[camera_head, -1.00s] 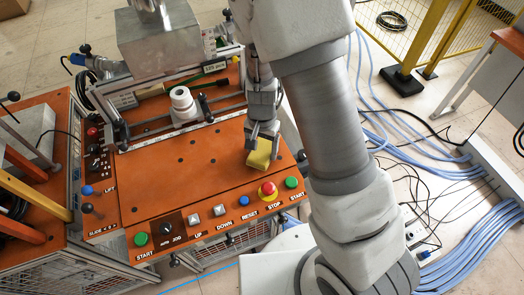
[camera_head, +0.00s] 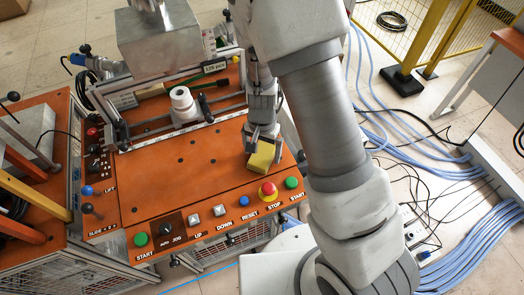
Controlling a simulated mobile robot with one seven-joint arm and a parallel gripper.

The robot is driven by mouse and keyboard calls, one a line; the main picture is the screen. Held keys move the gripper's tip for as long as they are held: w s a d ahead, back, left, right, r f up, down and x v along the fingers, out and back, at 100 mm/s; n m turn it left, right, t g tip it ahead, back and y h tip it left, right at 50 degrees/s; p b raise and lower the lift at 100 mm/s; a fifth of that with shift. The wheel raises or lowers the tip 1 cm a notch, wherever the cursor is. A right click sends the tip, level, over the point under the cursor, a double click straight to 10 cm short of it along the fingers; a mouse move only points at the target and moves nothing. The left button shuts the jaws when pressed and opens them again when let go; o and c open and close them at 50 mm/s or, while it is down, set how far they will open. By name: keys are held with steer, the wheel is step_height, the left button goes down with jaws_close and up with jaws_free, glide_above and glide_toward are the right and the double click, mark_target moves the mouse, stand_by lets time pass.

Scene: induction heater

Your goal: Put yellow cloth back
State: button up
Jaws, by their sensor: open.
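The yellow cloth (camera_head: 261,157), a small folded block, rests on the orange top of the induction heater (camera_head: 170,175), near its right edge and behind the red stop button. My gripper (camera_head: 263,138) points down just above the cloth, with its fingers at the cloth's upper edge. The jaws are open. Whether a finger touches the cloth I cannot tell.
A front panel carries buttons, among them the red stop button (camera_head: 268,191) and a green start button (camera_head: 291,183). A white cylindrical part (camera_head: 183,103) and a metal box (camera_head: 160,45) stand farther back. The middle of the orange top is clear.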

step_height(320, 180, up, 12)
steer(key=p, duration=0.1)
step_height(320, 180, up, 14)
steer(key=f+n+t+y, duration=0.1)
steer(key=n+t+y, duration=0.1)
steer(key=n, duration=0.1)
glide_above(262, 155)
steer(key=s+d, duration=0.4)
steer(key=s+d+r+n+t+h, duration=0.2)
steer(key=s+d+r+t, duration=0.1)
steer(key=s+d+r, duration=0.3)
steer(key=s+r, duration=0.2)
steer(key=s, duration=0.1)
steer(key=shift+s+r+t, duration=0.3)
steer(key=shift+s, duration=0.05)
